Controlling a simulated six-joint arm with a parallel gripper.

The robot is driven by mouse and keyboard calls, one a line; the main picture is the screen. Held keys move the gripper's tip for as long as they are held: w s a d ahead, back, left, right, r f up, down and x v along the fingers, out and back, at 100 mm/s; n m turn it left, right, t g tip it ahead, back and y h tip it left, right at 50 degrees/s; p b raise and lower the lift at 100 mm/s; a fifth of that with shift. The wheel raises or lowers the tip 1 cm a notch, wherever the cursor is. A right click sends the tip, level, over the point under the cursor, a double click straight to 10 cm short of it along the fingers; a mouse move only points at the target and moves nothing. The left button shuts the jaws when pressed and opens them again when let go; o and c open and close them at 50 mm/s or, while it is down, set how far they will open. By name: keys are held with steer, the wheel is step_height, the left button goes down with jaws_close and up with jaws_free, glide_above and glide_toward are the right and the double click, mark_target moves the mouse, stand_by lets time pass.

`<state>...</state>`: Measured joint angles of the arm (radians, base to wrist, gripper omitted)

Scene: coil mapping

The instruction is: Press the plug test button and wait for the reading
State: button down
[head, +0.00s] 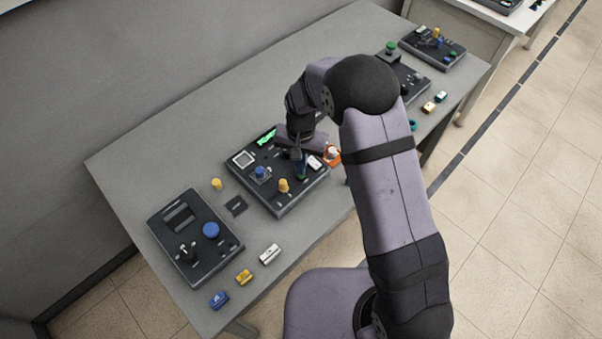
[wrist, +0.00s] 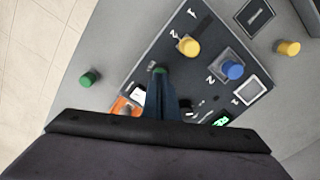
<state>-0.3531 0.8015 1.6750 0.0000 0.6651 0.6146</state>
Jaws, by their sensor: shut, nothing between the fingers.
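The dark test panel (head: 290,200) lies on the grey table, with a yellow plug (head: 283,185), a blue plug (head: 260,172) and a lit green display (head: 266,137). The wrist view also shows the yellow plug (wrist: 188,45), the blue plug (wrist: 232,70) and part of the green display (wrist: 221,121). My gripper (head: 301,176) is shut and empty, pointing down at the panel right of the yellow plug. In the wrist view its fingertips (wrist: 160,74) are over or against a small dark green spot on the panel. I cannot tell which control is the plug test button, or whether they touch.
A second device with a blue knob (head: 210,230) stands at the left. Small coloured blocks, such as a white one (head: 270,253), lie along the front edge. An orange object (head: 331,155) is right of the panel. A green plug (wrist: 88,79) stands on bare table.

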steer(key=shift+f, duration=0.3)
steer(key=shift+f+b, duration=0.3)
steer(key=shift+b, duration=0.05)
steer(key=shift+f, duration=0.1)
stand_by(0.5)
steer(key=shift+r+p, duration=2.45)
steer(key=shift+r, duration=0.8)
